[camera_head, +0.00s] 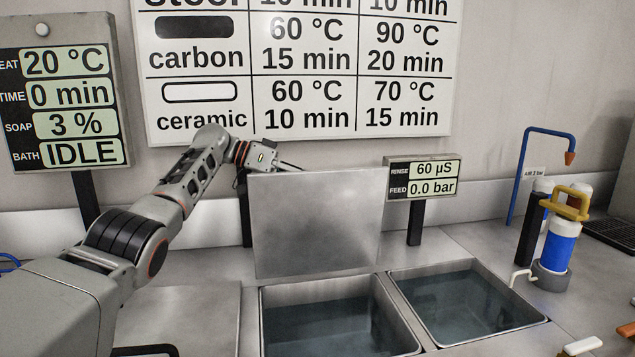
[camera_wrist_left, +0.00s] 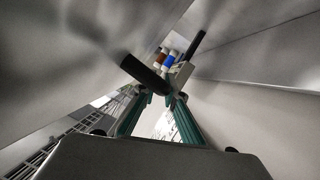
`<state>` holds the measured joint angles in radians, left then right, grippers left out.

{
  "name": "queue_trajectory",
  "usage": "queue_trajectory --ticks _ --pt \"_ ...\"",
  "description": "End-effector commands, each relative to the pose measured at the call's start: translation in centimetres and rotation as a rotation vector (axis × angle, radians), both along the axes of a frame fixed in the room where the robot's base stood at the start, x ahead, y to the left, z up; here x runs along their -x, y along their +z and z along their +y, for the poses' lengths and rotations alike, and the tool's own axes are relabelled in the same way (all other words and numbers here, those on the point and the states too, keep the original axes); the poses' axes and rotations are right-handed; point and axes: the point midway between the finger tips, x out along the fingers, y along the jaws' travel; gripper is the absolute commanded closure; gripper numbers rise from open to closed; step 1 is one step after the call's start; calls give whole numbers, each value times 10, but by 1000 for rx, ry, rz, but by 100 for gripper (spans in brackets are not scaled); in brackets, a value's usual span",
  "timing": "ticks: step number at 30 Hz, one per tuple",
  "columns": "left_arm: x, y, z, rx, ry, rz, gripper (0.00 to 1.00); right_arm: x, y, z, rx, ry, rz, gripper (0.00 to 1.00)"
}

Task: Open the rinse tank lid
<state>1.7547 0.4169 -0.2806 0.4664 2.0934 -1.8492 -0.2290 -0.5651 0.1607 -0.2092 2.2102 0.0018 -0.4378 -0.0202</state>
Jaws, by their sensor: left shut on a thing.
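The rinse tank lid (camera_head: 317,222), a grey metal plate, stands about upright behind an open water-filled basin (camera_head: 340,322). A second open basin (camera_head: 465,305) with water lies to its right. My left arm reaches in from the left, with its left gripper (camera_head: 285,165) at the lid's upper left edge; the fingertips are largely hidden behind the lid. In the left wrist view my left gripper (camera_wrist_left: 162,100) has its teal fingers closed on a dark bar-shaped handle (camera_wrist_left: 143,74). My right gripper is not in view.
A rinse display (camera_head: 420,178) stands right of the lid, close to its edge. A bath display (camera_head: 65,95) stands at the left. A blue and white canister (camera_head: 562,245) and a blue curved pipe (camera_head: 522,170) are at the right. A wall chart (camera_head: 300,70) hangs behind the lid.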

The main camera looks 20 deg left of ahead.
Motion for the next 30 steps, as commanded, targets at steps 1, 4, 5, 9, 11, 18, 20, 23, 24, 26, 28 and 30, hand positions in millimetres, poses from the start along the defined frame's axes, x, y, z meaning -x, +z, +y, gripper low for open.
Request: queue_trajectory --ticks 1,4,5,9,11,18,20,23,24,26,28,30 --pt "0 -4 1 -5 3 5 100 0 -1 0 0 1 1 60" --pt "0 -4 1 -5 3 5 100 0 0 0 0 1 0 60" --pt "0 -4 1 -5 3 5 100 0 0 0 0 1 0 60" --pt "0 -5 1 -6 2 6 72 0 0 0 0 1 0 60" --pt "0 -4 1 -5 2 5 72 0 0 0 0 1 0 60" --pt "0 -2 1 -4 1 3 72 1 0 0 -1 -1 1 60" --pt "1 -1 2 -3 1 2 72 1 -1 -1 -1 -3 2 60" --pt "3 2 8 -2 1 2 72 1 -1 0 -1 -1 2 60" --pt "5 3 13 -2 3 2 72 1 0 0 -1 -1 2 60" --pt "9 7 22 -2 4 1 72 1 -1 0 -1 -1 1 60" --pt "15 12 33 -4 4 1 72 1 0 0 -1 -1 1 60" --pt "21 18 46 -2 5 0 72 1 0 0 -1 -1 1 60"
